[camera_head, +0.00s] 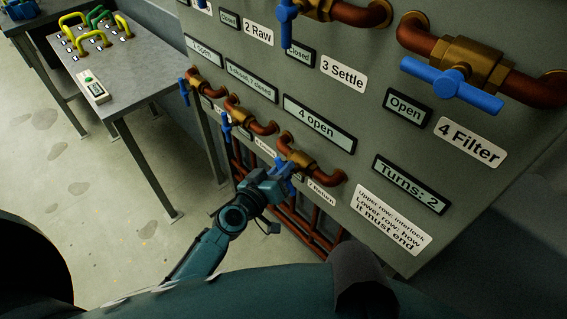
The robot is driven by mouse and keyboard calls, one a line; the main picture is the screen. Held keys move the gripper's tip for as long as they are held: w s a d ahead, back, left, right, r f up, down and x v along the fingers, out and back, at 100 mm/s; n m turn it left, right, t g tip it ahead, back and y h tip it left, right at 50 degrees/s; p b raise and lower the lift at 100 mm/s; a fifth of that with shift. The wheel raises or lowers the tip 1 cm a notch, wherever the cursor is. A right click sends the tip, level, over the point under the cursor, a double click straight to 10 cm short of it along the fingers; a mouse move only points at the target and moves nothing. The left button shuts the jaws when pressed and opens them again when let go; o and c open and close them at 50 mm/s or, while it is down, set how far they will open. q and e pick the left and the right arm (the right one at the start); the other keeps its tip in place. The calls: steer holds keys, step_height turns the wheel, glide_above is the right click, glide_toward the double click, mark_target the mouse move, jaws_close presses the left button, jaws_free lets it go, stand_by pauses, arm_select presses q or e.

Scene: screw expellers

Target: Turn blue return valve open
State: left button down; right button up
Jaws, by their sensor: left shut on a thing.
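A blue valve handle (287,165) sits on a copper pipe (318,170) at the lower row of the grey panel, above a small white label (321,191) that seems to end in "Return". My left gripper (277,178) reaches up from below and is shut on this handle. The gripper's wrist hides part of the handle and its fingertips are hard to make out. A display above the pipe reads "4 open" (319,124). My right gripper is not in view.
The panel (340,95) carries other blue-handled valves, including a large one (451,85) labelled "4 Filter", beside displays "Open" and "Turns: 2" (409,184). Two smaller valves (226,125) (184,91) are left of my gripper. A grey table (130,65) stands at left; floor between is clear.

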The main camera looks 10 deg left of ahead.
arm_select(q)
steer(key=n, duration=0.1)
steer(key=n+g, duration=0.1)
steer(key=n, duration=0.1)
steer(key=n+h, duration=0.1)
steer(key=shift+w+a+f+n+g+p, duration=0.2)
steer(key=shift+a+f+n+g+p, duration=0.1)
steer(key=shift+f, duration=0.1)
steer(key=n, duration=0.2)
steer(key=f+n+g+h, duration=0.1)
steer(key=n, duration=0.1)
steer(key=shift+a+b, duration=0.1)
steer(key=shift+b, duration=0.3)
steer(key=shift+n+h, duration=0.3)
steer(key=c, duration=1.5)
jaws_free()
steer(key=shift+o, duration=0.2)
steer(key=b+v, duration=0.1)
steer(key=v, duration=1.2)
steer(key=shift+r, duration=0.2)
